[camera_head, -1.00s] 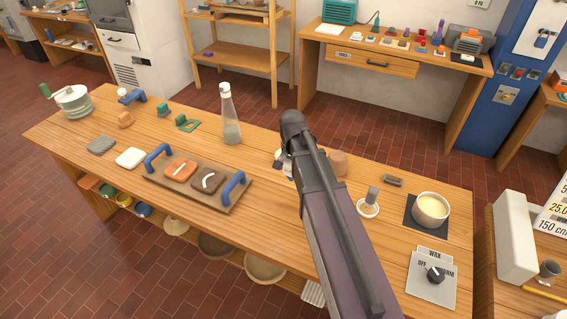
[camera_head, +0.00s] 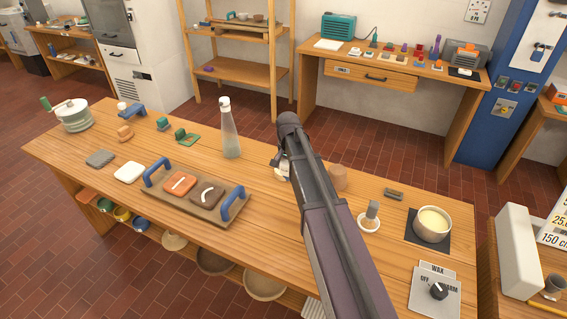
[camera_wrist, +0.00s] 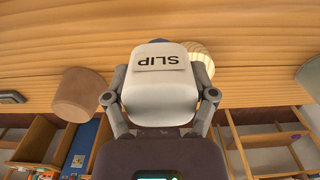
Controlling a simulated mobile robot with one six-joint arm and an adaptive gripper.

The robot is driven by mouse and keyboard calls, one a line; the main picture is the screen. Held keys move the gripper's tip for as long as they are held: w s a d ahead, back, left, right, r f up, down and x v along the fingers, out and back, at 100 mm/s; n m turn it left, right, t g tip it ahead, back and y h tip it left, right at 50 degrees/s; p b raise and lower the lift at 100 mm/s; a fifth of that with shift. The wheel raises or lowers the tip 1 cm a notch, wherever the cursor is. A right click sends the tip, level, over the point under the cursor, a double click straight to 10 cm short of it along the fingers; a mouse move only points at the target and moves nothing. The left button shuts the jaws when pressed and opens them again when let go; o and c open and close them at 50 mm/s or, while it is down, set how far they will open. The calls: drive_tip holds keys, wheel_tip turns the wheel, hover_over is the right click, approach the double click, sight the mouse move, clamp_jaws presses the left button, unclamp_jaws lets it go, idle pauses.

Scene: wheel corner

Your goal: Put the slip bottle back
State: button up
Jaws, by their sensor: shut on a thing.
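The slip bottle (camera_wrist: 160,80) is a white, rounded bottle with a raised label reading SLIP. In the wrist view it fills the middle, with the lettering upside down in that picture. My gripper (camera_wrist: 162,97) is shut on it, one finger on each side. In the head view my arm covers most of the gripper, and only a small pale part of the bottle (camera_head: 284,170) shows at the left of the arm, over the workbench (camera_head: 290,230). Whether its base touches the bench is hidden.
A terracotta-coloured cup (camera_head: 338,178) stands close right of my arm. A tall clear bottle (camera_head: 230,135) stands to the left. A tray with blue handles (camera_head: 215,208) lies at front left. A wax pot (camera_head: 432,223) stands on the right. Bare bench lies between tray and arm.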

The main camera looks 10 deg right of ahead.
drive_tip(key=w, duration=0.5)
drive_tip(key=shift+w+d+f, duration=0.15)
drive_tip(key=shift+w+f, duration=0.05)
drive_tip(key=shift+f, duration=0.05)
drive_tip(key=w+f+b, duration=0.1)
drive_tip(key=w+b, duration=0.1)
drive_tip(key=shift+w+f, duration=0.35)
drive_tip(key=shift+f+b, duration=0.9)
